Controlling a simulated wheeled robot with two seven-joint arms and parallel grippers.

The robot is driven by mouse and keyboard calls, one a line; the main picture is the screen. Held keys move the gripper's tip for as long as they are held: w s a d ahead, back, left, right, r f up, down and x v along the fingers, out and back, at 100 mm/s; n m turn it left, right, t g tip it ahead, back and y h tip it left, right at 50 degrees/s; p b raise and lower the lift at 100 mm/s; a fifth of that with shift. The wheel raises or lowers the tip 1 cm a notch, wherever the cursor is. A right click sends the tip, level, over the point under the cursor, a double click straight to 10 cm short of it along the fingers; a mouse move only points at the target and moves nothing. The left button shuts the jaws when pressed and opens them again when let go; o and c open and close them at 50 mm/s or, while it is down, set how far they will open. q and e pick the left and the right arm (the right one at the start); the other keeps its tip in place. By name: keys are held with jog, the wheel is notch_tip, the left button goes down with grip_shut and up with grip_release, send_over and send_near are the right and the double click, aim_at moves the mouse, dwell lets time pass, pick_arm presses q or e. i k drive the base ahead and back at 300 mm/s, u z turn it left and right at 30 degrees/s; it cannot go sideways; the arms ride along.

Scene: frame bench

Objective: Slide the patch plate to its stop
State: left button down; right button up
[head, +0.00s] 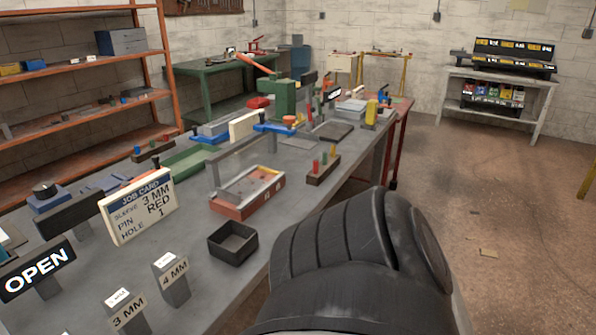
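A low red-sided fixture (262,204) with a pale grey top stands near the bench's right edge. A grey upright frame or bar rises behind its left part. I cannot tell for certain which piece is the patch plate; a flat pale plate (246,189) lies in the top of this fixture, and its stop is not clear at this size. Neither of my grippers is in view. A large dark arm link of mine fills the bottom middle and hides part of the bench's near edge and the floor.
A job card (138,206) reads sleeve 3 MM, pin RED, hole 1. A black open box (232,241), a rack of coloured pins (323,166), 3 MM (130,312) and 4 MM (172,277) blocks and an OPEN sign (38,270) stand on the grey bench. Floor at right is mostly clear.

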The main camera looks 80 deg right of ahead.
aim_at(231, 195)
jog(key=z, duration=2.25)
